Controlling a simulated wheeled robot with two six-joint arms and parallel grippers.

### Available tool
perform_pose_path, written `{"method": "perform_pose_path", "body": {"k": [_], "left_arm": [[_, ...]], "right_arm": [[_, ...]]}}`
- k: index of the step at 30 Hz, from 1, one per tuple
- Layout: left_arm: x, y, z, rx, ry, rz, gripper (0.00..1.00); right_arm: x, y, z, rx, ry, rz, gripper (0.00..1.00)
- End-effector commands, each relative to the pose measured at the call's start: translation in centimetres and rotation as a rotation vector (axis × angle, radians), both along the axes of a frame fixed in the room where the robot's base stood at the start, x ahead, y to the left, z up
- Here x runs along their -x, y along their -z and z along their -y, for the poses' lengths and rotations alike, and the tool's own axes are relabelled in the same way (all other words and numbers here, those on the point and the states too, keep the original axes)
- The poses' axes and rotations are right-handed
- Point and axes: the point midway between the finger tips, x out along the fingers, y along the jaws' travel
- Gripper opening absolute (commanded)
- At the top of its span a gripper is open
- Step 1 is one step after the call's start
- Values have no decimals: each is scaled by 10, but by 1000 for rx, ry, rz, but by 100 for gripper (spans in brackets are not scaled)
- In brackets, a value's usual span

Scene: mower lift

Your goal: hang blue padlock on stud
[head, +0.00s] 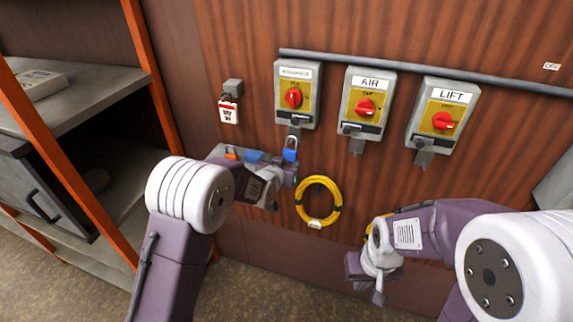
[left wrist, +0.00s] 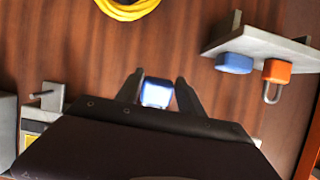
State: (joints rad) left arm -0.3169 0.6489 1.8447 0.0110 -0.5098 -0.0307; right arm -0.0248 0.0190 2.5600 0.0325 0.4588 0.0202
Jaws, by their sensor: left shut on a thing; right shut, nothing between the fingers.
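The blue padlock (head: 289,155) is held by my left gripper (head: 288,174), upright with its shackle on top, just below the grey bracket (head: 295,132) under the leftmost switch box. I cannot tell whether the shackle touches that bracket. In the left wrist view the padlock (left wrist: 156,93) sits between both fingers of my left gripper (left wrist: 158,85). A small peg-like stud (left wrist: 42,95) stands out from a bracket at the left there. My right gripper (head: 379,290) is shut and empty, low in front of the wall at right.
A small shelf (left wrist: 255,40) bears another blue padlock (left wrist: 235,63) and an orange padlock (left wrist: 277,71). A yellow cable coil (head: 318,202) hangs right of my left gripper. AIR (head: 367,100) and LIFT (head: 440,115) boxes are to the right. An orange-posted rack (head: 70,165) stands left.

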Motion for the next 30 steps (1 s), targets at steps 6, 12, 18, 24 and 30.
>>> {"method": "perform_pose_path", "body": {"k": [6, 12, 18, 24, 30], "left_arm": [[0, 0, 0, 0, 0, 1, 70], [0, 0, 0, 0, 0, 1, 70], [14, -4, -4, 0, 0, 1, 70], [52, -22, -17, 1, 0, 4, 70], [76, -34, -24, 1, 0, 2, 70]], "right_arm": [[0, 0, 0, 0, 0, 0, 0], [0, 0, 0, 0, 0, 0, 0], [0, 9, 0, 0, 0, 0, 0], [0, 24, 0, 0, 0, 0, 0], [0, 29, 0, 0, 0, 0, 0]]}}
